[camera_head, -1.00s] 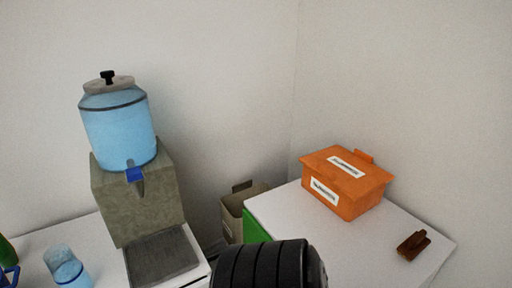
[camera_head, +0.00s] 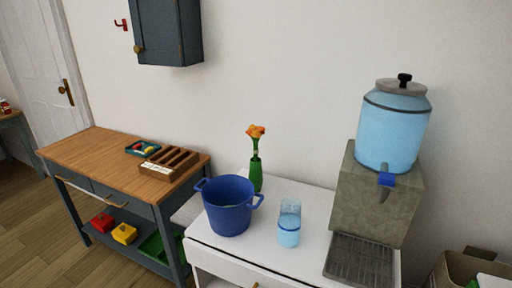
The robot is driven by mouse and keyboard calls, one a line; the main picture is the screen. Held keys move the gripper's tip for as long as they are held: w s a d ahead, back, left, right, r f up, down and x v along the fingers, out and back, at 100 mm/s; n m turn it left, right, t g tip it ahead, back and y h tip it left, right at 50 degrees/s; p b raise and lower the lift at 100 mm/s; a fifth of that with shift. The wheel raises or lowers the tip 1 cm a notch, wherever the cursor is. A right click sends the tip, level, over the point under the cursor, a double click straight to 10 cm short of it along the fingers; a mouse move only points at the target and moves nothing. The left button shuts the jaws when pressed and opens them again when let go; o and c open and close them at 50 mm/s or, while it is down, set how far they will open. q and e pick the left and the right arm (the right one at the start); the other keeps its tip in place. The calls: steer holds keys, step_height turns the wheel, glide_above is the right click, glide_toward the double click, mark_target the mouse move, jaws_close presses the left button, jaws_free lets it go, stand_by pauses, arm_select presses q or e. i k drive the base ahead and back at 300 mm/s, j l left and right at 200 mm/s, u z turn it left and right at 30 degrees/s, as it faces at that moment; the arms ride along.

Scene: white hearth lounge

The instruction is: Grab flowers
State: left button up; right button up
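Orange flowers (camera_head: 256,131) stand upright in a green vase (camera_head: 256,174) on the white cabinet, near the wall. The vase is behind a blue two-handled bucket (camera_head: 228,206), which hides its lower part. Neither of my grippers shows in the head view.
A blue glass (camera_head: 289,224) and a water dispenser (camera_head: 380,165) stand right of the bucket on the white cabinet (camera_head: 262,255). A wooden-topped workbench (camera_head: 98,159) with trays stands at left. A dark wall cupboard (camera_head: 168,32) hangs above. Wooden floor is clear at lower left.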

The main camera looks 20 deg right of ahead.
mark_target(255, 133)
steer(key=i+j+z, duration=0.1)
steer(key=z, duration=0.4)
steer(key=i+j+z, duration=0.1)
steer(key=z, duration=0.4)
steer(key=j, duration=0.1)
